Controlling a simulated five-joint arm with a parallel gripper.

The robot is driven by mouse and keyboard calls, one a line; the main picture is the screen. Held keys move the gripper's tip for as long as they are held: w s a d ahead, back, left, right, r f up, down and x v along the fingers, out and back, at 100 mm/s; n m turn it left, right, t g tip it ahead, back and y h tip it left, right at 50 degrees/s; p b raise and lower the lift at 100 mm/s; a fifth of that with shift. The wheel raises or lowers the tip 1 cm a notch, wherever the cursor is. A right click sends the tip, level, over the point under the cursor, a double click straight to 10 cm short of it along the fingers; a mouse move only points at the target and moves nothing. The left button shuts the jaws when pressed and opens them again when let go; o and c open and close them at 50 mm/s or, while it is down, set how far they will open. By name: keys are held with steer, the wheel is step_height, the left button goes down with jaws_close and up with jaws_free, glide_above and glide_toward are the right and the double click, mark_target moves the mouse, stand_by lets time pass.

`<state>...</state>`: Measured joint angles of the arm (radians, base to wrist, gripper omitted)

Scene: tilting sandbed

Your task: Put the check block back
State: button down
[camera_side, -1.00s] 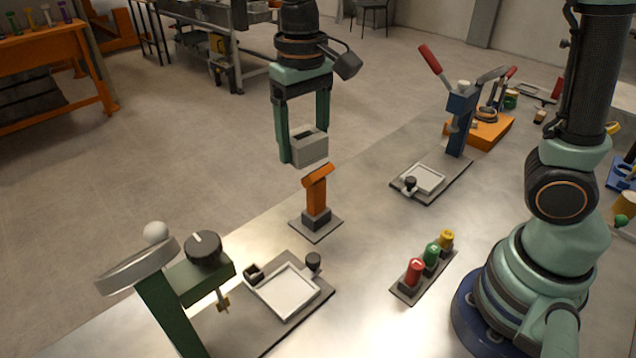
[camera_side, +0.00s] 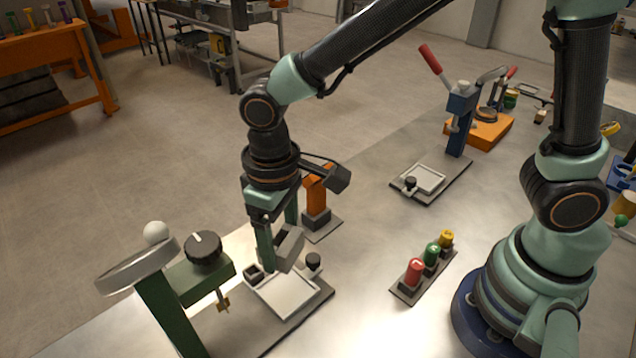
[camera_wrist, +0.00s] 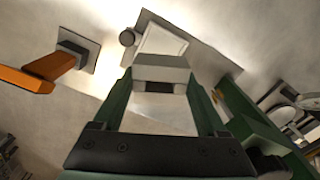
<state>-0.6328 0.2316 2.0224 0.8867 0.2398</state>
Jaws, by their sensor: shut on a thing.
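The grey check block (camera_side: 286,243) is held between the green fingers of my gripper (camera_side: 278,240), just above the back part of the white-framed tray (camera_side: 287,294) on its dark base plate. The block looks tilted in the side view. In the wrist view the block (camera_wrist: 160,78) spans between both fingertips, with a dark slot in its face. The tray (camera_wrist: 163,42) shows beyond it there. I cannot tell whether the block touches the tray.
A green stand with a dark knob (camera_side: 203,249) is close left of my gripper. An orange post (camera_side: 316,197) stands just behind right. A small black knob (camera_side: 313,261) is at the tray's right. Red, green and yellow pegs (camera_side: 431,256) stand right; bare metal table lies between.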

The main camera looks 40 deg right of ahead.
mark_target(279, 223)
step_height(279, 223, down, 9)
steer(key=shift+r, duration=0.15)
steer(key=shift+f, duration=0.25)
stand_by(0.4)
jaws_free()
step_height(279, 223, up, 12)
steer(key=shift+d+r, duration=0.1)
steer(key=shift+r, duration=0.15)
steer(key=d+r+m+t, duration=0.2)
steer(key=d+r, duration=0.2)
steer(key=d, duration=0.7)
steer(key=s+d+r+m+t, duration=0.1)
steer(key=d+r, duration=0.4)
steer(key=d, duration=0.6)
steer(key=m+t, duration=0.1)
steer(key=t, duration=0.1)
steer(key=shift+s+r+m+t, duration=0.15)
steer(key=shift+s+m+t, duration=0.1)
steer(key=shift+m+t, duration=0.05)
